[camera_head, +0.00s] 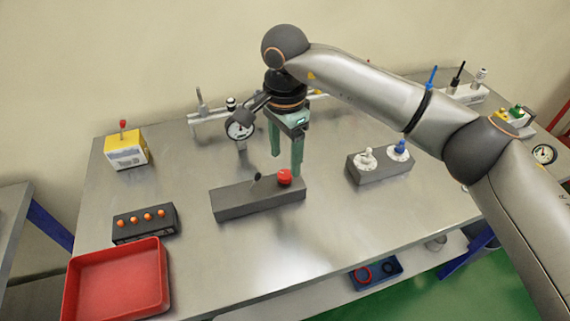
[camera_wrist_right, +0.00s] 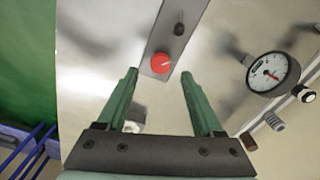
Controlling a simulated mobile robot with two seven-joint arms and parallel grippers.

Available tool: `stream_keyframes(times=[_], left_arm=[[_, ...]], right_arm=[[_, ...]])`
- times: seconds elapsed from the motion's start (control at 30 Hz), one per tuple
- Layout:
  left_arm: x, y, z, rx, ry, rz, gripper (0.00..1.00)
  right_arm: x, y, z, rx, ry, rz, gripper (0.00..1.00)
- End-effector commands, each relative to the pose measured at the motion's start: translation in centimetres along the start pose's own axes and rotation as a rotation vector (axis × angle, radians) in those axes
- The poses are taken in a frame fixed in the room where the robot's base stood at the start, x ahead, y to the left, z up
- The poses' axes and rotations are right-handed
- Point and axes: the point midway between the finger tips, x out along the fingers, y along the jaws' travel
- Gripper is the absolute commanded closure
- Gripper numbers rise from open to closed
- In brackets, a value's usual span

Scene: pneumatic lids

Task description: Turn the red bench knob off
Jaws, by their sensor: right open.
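The red bench knob (camera_head: 284,176) sits on the right end of a long grey block on the bench, beside a small black knob (camera_head: 256,177). In the right wrist view the red knob (camera_wrist_right: 161,63) has a pale mark on its face and lies just beyond the fingertips, midway between them. My right gripper (camera_head: 285,163), with green fingers, is open just above and behind the knob in the head view. It shows in the right wrist view (camera_wrist_right: 158,72) with nothing between its fingers. My left gripper is not in view.
A grey block with white and blue knobs (camera_head: 380,165) is to the right. A red tray (camera_head: 117,280), an orange-button box (camera_head: 145,222) and a yellow box (camera_head: 126,149) are at left. Bare bench lies in front.

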Motion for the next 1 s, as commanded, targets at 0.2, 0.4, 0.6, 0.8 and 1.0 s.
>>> stream_keyframes(times=[0.2,0.4,0.6,0.8,1.0], left_arm=[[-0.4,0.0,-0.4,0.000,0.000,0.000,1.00],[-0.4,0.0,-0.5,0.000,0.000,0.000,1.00],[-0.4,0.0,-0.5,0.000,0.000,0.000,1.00],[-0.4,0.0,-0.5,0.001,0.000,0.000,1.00],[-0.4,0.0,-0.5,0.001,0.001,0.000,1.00]], right_arm=[[3.1,0.0,0.0,0.001,-0.002,0.000,0.32],[4.1,0.0,0.0,-0.001,0.000,-0.001,0.32],[4.2,0.0,0.0,-0.001,0.000,-0.001,0.32],[4.2,0.0,0.1,0.000,-0.001,-0.001,0.51],[4.1,0.0,0.1,0.000,-0.001,-0.001,0.74]])
